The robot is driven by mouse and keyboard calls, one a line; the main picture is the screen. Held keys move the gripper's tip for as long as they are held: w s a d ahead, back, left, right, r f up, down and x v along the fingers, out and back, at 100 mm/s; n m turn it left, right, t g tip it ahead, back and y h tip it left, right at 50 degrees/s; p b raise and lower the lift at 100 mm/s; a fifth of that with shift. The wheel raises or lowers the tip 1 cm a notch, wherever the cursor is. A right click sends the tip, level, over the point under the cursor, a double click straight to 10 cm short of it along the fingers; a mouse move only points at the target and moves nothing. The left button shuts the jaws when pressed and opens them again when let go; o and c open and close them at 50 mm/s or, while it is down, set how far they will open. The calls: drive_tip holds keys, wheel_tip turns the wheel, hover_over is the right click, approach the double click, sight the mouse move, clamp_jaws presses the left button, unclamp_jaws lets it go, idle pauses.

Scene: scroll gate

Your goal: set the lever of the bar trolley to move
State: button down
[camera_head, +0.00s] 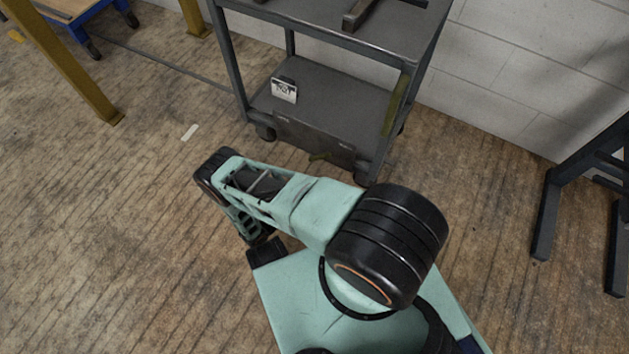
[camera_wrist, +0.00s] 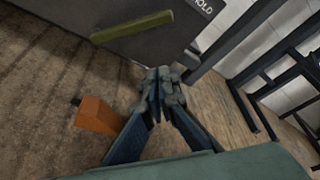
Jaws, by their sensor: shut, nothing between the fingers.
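The bar trolley (camera_head: 330,22) is a dark grey two-shelf cart. A dark panel (camera_head: 310,138) on its lower front has a small label at each end, too small to read in the head view. A short olive lever (camera_head: 320,156) shows low on this panel. In the wrist view the lever (camera_wrist: 132,27) lies slanted, its right end nearer the HOLD label (camera_wrist: 203,7). I cannot tell its pivot end. My gripper (camera_wrist: 160,85) is shut and empty, below the lever in the picture and apart from it. The head view does not show its fingers clearly.
A card sign (camera_head: 284,90) stands on the lower shelf. An olive bar (camera_head: 396,103) runs along the trolley's right side. A dark stand (camera_head: 590,180) is at the right, yellow posts (camera_head: 62,60) at the left. An orange block (camera_wrist: 97,122) is beside my fingers.

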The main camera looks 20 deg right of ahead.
sight(319, 157)
drive_tip(key=b+x, duration=0.1)
drive_tip(key=x, duration=0.7)
drive_tip(key=shift+w+a+r, duration=1.1)
drive_tip(key=shift+a+r, duration=0.2)
drive_tip(key=shift+r, duration=0.05)
